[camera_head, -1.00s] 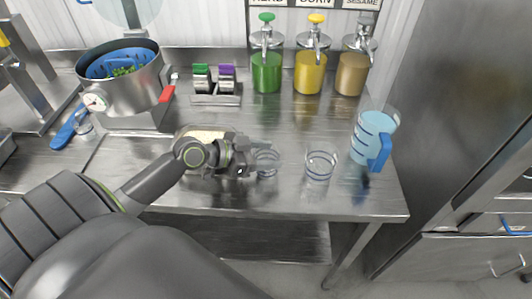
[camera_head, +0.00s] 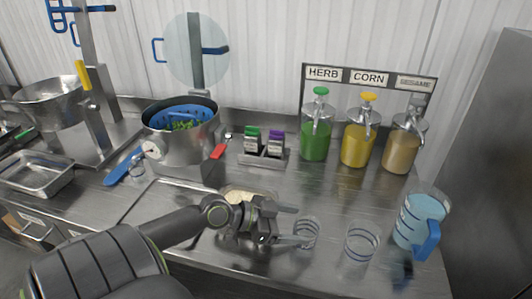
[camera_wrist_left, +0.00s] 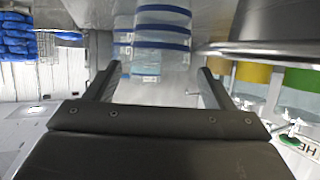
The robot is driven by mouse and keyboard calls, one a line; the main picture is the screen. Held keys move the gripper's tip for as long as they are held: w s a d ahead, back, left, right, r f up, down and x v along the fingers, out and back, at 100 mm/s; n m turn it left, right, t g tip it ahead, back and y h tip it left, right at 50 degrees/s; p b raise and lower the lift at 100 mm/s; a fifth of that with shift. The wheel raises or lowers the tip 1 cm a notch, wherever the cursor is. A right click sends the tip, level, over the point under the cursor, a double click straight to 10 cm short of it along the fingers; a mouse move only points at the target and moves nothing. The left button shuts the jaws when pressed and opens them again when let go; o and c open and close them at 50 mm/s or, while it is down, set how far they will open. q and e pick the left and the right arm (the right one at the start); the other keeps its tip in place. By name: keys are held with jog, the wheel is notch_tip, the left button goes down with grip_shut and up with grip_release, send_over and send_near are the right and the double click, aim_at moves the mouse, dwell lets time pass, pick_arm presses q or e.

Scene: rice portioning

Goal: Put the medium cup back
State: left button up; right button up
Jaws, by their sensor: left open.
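A clear cup with blue bands (camera_head: 307,232), likely the medium cup, stands upright near the front of the steel table (camera_head: 330,275). A second clear banded cup (camera_head: 361,241) stands to its right. My left gripper (camera_head: 302,225) is open, low over the table, its fingers pointing right at the nearer cup. In the left wrist view, clear banded walls (camera_wrist_left: 160,60) show between and beyond the open fingers (camera_wrist_left: 157,72). They overlap, so I cannot tell whether the fingertips reach around the cup or touch it. My right gripper is not in view.
A jug of blue liquid (camera_head: 420,220) stands right of the cups. Herb (camera_head: 316,143), corn (camera_head: 358,147) and sesame (camera_head: 400,153) dispensers stand behind. A pot (camera_head: 182,155) is at the left. A container of pale food (camera_head: 240,196) lies just behind my left wrist.

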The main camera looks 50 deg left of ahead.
pick_arm(q)
jog(key=p+v, duration=0.2)
jog(key=v, duration=0.6)
jog(key=shift+r, duration=0.1)
jog(key=shift+s, duration=0.1)
dwell(0.8)
